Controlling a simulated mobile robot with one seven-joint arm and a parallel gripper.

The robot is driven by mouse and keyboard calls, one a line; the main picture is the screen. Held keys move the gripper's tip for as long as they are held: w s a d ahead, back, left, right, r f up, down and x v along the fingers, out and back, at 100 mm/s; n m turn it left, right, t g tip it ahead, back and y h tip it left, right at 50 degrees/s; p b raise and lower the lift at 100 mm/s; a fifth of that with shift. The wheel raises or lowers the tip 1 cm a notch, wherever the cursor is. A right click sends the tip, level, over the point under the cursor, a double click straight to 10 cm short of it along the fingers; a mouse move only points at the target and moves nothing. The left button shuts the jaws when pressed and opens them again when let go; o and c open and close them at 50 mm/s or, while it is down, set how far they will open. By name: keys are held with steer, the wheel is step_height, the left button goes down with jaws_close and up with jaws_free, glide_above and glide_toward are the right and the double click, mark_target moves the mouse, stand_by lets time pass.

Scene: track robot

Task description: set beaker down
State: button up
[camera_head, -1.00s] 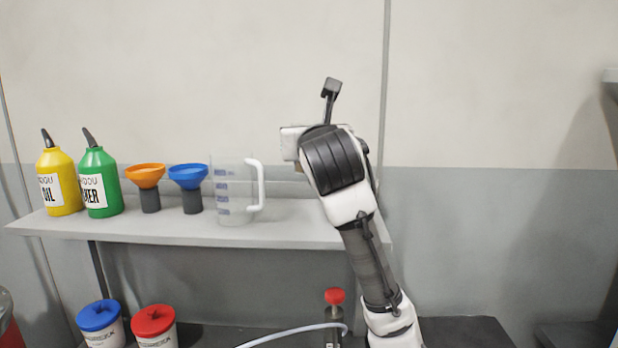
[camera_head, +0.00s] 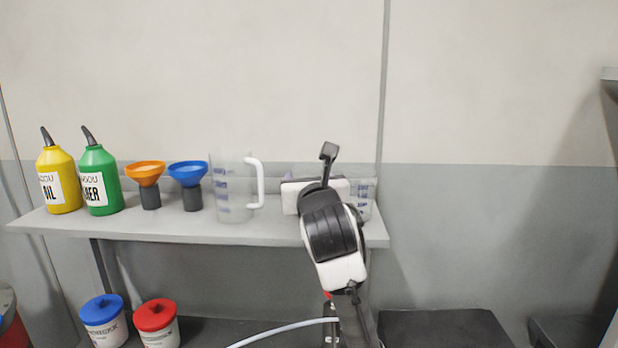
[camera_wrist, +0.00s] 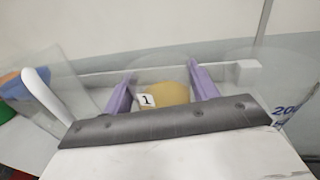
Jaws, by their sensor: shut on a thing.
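A clear beaker with blue marks (camera_head: 362,198) shows at the right end of the shelf, partly hidden behind my wrist. Its clear wall and blue marks also show at the right of the wrist view (camera_wrist: 287,113). The exact contact is hard to make out. The beaker looks upright at about shelf height; I cannot tell whether its base touches the shelf (camera_head: 150,226).
A second clear beaker with a white handle (camera_head: 233,195) stands left of my wrist. Further left are a blue funnel (camera_head: 188,175), an orange funnel (camera_head: 145,173), a green bottle (camera_head: 100,182) and a yellow bottle (camera_head: 60,182). A grey wall is behind.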

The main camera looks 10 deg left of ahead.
steer(key=shift+f, duration=0.15)
steer(key=o, duration=0.9)
steer(key=b+v, duration=0.5)
steer(key=v, duration=0.7)
steer(key=shift+s, duration=0.1)
